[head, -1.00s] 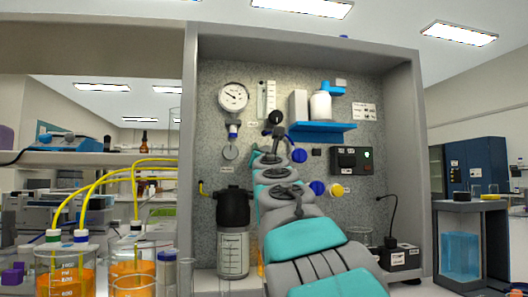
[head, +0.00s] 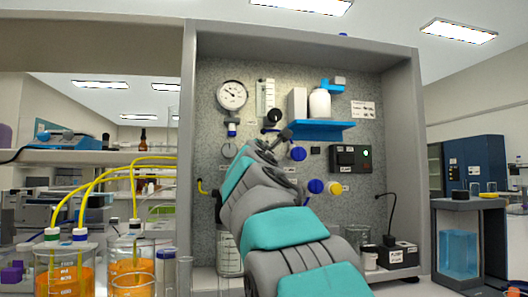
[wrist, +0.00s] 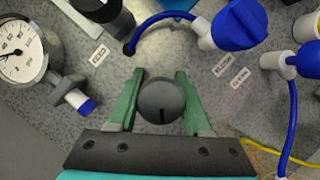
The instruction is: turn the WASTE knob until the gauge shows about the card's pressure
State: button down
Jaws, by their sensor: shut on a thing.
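A round dark grey knob (wrist: 158,101) with a black line on its face sits between my green fingers in the wrist view. My gripper (wrist: 160,76) is shut on it. No label by this knob can be read, so I cannot confirm it is the WASTE one. My arm hides it in the head view. The gauge (head: 232,95) hangs at the panel's upper left, its needle pointing up-left. The gauge also shows in the wrist view (wrist: 20,52), partly cut off. A white card (head: 363,109) is on the panel at right; its text is too small to read.
Blue valve knobs (head: 298,153) and a yellow knob (head: 335,188) sit right of my arm. A blue tube (wrist: 165,20) runs close above my fingers. Beakers of orange liquid (head: 65,280) stand at left.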

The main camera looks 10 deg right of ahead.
jog(key=shift+d+m+g, duration=0.1)
jog(key=shift+m+g, duration=0.2)
jog(key=shift+m, duration=0.3)
jog(key=shift+c, duration=1.7)
grip_release()
jog(key=shift+s, duration=0.1)
jog(key=b+v, duration=0.1)
jog(key=v, duration=0.6)
jog(key=shift+s+f+b, duration=0.15)
jog(key=shift+s+b, duration=0.1)
jog(key=shift+b, duration=0.15)
dwell(1.1)
